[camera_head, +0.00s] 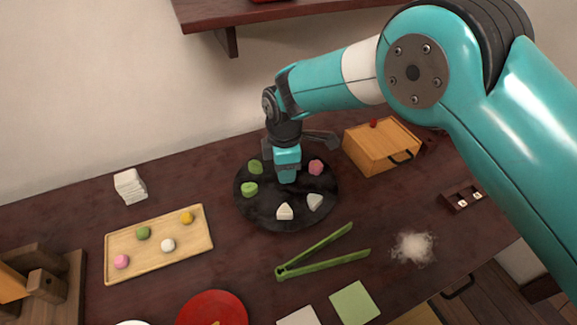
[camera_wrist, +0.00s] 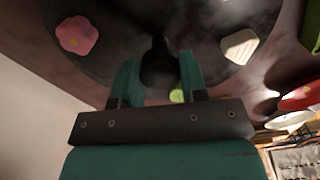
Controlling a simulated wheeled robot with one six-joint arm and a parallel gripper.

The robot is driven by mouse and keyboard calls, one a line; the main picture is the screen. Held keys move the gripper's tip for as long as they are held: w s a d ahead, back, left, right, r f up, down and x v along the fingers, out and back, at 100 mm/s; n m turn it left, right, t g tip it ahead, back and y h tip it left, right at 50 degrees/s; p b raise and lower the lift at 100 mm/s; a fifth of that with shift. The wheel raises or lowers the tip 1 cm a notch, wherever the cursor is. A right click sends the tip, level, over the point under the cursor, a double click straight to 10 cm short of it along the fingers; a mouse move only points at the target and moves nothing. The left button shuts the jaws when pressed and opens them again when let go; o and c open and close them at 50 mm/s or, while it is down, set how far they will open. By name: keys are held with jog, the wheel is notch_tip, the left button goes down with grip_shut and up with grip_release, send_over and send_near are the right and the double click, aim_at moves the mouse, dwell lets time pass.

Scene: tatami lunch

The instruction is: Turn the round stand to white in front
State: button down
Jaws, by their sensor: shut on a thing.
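The round stand (camera_head: 262,214) is a dark disc on the table, in the middle of the head view. Two white pieces (camera_head: 285,211) sit on its near side, one near the middle and one (camera_head: 315,202) to the right. Two green pieces (camera_head: 249,189) sit at its left, and a pink piece (camera_head: 315,167) at its back right. My gripper (camera_head: 287,180) points down over the stand's centre. In the wrist view its fingers are shut on a dark knob (camera_wrist: 159,66) at the stand's centre. The pink piece (camera_wrist: 77,36) and a white piece (camera_wrist: 239,46) also show there.
A wooden tray (camera_head: 198,238) with small sweets lies left. Green tongs (camera_head: 322,262) lie just in front of the stand. A wooden box (camera_head: 370,150) stands close behind right, a white stack (camera_head: 130,187) back left. A red plate (camera_head: 211,305) and white powder (camera_head: 412,247) are nearer.

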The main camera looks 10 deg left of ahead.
jog(key=c, duration=0.7)
grip_release()
jog(key=shift+w+r, duration=0.15)
jog(key=shift+w, duration=0.15)
jog(key=shift+o, duration=0.2)
jog(key=shift+s, duration=0.15)
notch_tip(320, 180, up, 17)
jog(key=shift+r+b, duration=0.15)
jog(key=shift+b, duration=0.25)
